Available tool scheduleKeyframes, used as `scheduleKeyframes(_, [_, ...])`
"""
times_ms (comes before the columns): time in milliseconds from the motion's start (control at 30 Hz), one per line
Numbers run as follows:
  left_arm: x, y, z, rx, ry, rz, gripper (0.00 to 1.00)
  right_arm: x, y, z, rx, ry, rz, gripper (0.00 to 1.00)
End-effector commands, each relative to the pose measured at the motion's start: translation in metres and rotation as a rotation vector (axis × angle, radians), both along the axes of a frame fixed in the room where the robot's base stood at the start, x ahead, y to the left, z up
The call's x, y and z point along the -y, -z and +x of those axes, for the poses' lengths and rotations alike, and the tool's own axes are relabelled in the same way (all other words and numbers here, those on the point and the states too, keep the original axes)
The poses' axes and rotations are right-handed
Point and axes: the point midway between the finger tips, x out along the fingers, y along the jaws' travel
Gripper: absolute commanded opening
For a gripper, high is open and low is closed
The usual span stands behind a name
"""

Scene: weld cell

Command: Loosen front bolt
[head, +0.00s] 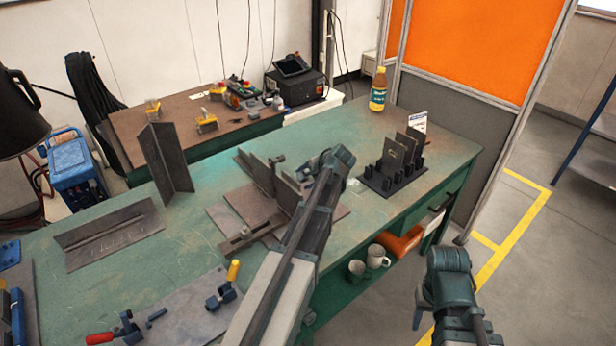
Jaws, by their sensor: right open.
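A dark steel fixture (257,210) stands in the middle of the green bench, with a base plate and upright plates. A small bolt-like head (246,230) shows at its front on a flat bar, and a round knob-like part (280,158) shows farther back. I cannot tell for sure which is the front bolt.
A black rack (378,183) with upright plates and a bottle (378,92) stand at the right. Clamps with yellow (233,270) and red (99,338) handles sit at the front left. A tall angle plate (160,160) stands behind. Mugs (377,257) sit on the lower shelf.

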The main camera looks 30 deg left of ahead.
Motion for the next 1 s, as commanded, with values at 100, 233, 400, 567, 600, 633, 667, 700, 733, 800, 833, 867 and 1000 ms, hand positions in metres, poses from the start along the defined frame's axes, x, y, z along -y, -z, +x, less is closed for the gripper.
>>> scheduleKeyframes(100, [0.000,0.000,0.000,0.000,0.000,0.000,0.60,0.000,0.000,0.000,0.000,0.000,0.000,0.50])
scheduleKeyframes(233, [0.001,-0.002,0.000,0.000,0.000,0.000,0.60,0.000,-0.002,0.000,0.000,0.000,0.000,0.50])
scheduleKeyframes(400, [0.006,-0.009,-0.002,0.000,0.001,0.000,0.60,0.000,-0.009,0.000,0.000,0.000,0.000,0.50])
scheduleKeyframes(567, [0.014,-0.019,-0.006,0.000,0.002,0.001,0.60,0.000,-0.019,0.000,0.000,0.000,0.000,0.50])
scheduleKeyframes(600, [0.016,-0.021,-0.007,0.000,0.002,0.001,0.60,0.000,-0.021,0.000,0.000,0.000,0.000,0.50])
scheduleKeyframes(633, [0.017,-0.023,-0.007,0.000,0.002,0.001,0.60,0.000,-0.023,0.000,0.000,0.000,0.000,0.50])
scheduleKeyframes(667, [0.018,-0.024,-0.008,0.000,0.001,0.001,0.60,0.000,-0.024,0.000,0.000,0.000,0.000,0.50])
scheduleKeyframes(700, [0.020,-0.027,-0.009,0.000,0.001,0.001,0.60,0.000,-0.026,0.000,0.000,0.000,0.000,0.50])
scheduleKeyframes(733, [0.022,-0.028,-0.009,0.000,0.001,0.001,0.60,0.000,-0.028,0.000,0.000,0.000,0.000,0.50])
scheduleKeyframes(800, [0.025,-0.032,-0.011,0.000,0.001,0.001,0.60,0.000,-0.032,0.000,0.000,0.000,0.000,0.50])
scheduleKeyframes(833, [0.026,-0.034,-0.011,0.000,0.001,0.001,0.60,0.000,-0.034,0.000,0.000,0.000,0.000,0.50])
scheduleKeyframes(867, [0.028,-0.035,-0.012,0.000,0.001,0.001,0.60,0.000,-0.035,0.000,0.000,0.000,0.000,0.50])
scheduleKeyframes(1000, [0.032,-0.038,-0.013,0.000,0.001,0.001,0.60,0.000,-0.038,0.000,0.000,0.000,0.000,0.50])
